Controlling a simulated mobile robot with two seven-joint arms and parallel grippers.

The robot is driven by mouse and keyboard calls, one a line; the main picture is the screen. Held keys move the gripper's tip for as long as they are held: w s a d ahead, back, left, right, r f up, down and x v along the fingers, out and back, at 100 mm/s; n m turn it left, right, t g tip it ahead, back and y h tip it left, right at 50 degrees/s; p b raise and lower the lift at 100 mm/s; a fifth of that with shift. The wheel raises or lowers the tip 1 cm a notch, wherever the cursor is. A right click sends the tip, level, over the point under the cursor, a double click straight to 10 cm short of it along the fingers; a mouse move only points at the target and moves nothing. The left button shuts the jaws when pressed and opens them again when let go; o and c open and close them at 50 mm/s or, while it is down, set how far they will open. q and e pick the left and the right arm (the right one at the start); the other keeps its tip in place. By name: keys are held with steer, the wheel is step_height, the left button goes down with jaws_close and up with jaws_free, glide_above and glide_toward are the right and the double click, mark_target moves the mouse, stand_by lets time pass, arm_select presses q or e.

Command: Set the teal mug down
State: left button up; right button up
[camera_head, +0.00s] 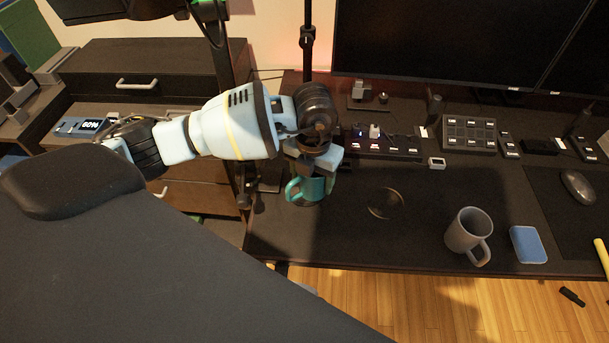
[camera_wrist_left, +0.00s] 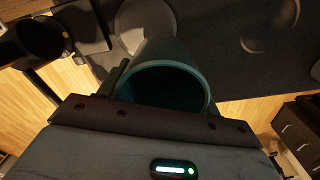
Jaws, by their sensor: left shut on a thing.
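The teal mug (camera_head: 307,189) is in the jaws of my left gripper (camera_head: 314,170), near the left end of the dark desk (camera_head: 340,240). Its handle points left in the head view, and the gripper hides its upper part. In the left wrist view I look into the open, dark mouth of the mug (camera_wrist_left: 170,88), held between the fingers. I cannot tell whether its base touches the desk. My right gripper is in neither view.
A dark round disc (camera_head: 386,204) lies on the desk right of the teal mug. A grey mug (camera_head: 467,231) and a blue box (camera_head: 528,245) stand farther right. Button boxes (camera_head: 468,134) line the back below the monitor (camera_head: 440,45). Drawers (camera_head: 150,75) stand left.

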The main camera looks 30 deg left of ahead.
arm_select(q)
steer(key=w+a, duration=0.2)
steer(key=a, duration=0.1)
steer(key=shift+f, duration=1.9)
steer(key=shift+f, duration=0.2)
steer(key=o, duration=1.2)
steer(key=shift+r, duration=0.1)
step_height(320, 180, up, 12)
steer(key=shift+r, duration=0.1)
